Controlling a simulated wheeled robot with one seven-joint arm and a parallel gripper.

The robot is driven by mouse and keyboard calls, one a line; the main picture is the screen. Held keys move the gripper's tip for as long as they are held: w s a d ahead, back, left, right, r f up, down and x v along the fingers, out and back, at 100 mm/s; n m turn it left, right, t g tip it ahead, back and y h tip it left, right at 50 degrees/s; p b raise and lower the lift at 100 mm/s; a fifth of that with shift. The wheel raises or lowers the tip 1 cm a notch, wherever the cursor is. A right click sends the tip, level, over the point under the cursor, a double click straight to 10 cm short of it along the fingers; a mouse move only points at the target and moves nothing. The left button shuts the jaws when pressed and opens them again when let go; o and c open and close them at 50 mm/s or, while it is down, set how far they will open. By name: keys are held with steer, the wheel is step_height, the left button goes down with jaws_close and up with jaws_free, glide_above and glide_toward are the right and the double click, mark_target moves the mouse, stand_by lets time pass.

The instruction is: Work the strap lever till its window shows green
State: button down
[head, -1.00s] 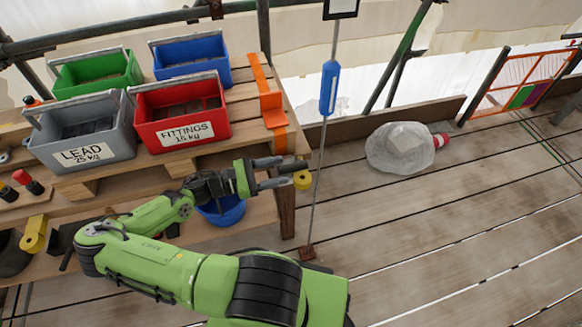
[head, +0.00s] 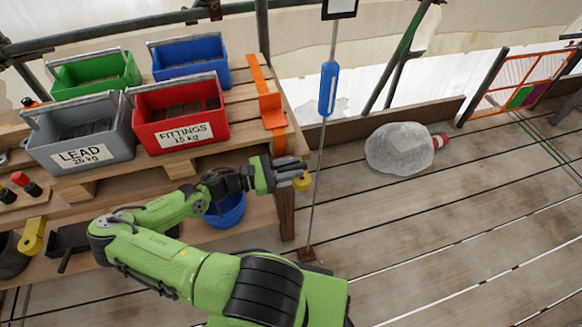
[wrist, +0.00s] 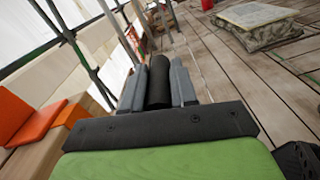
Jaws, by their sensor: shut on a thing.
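My gripper (head: 294,174) is at the right end of the wooden bench, below the orange strap piece (head: 271,108). In the wrist view its two grey fingers (wrist: 158,88) are shut on a black round bar (wrist: 158,82), which looks like the strap lever's handle. A small yellow piece (head: 303,183) shows at the fingertips in the head view. The rest of the lever is hidden by the gripper. I cannot make out its window or any green in it.
Red (head: 178,112), grey (head: 82,132), blue (head: 190,60) and green (head: 95,72) crates stand on the bench. A thin upright rod with a blue sleeve (head: 328,88) stands close right of my gripper. A wrapped bundle (head: 400,148) lies on the plank floor. A blue bucket (head: 226,210) is below my wrist.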

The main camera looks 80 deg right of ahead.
steer(key=shift+f, duration=0.1)
steer(key=a+f+m, duration=0.1)
steer(key=s+a+f+m, duration=0.1)
steer(key=f, duration=0.1)
steer(key=shift+s+f+m+b, duration=0.1)
steer(key=shift+m+b, duration=0.2)
steer(key=shift+b, duration=0.05)
steer(key=c, duration=0.9)
jaws_free()
steer(key=v, duration=1.5)
steer(key=shift+w+a+p, duration=0.15)
steer(key=shift+w+p, duration=0.15)
steer(key=shift+w, duration=0.05)
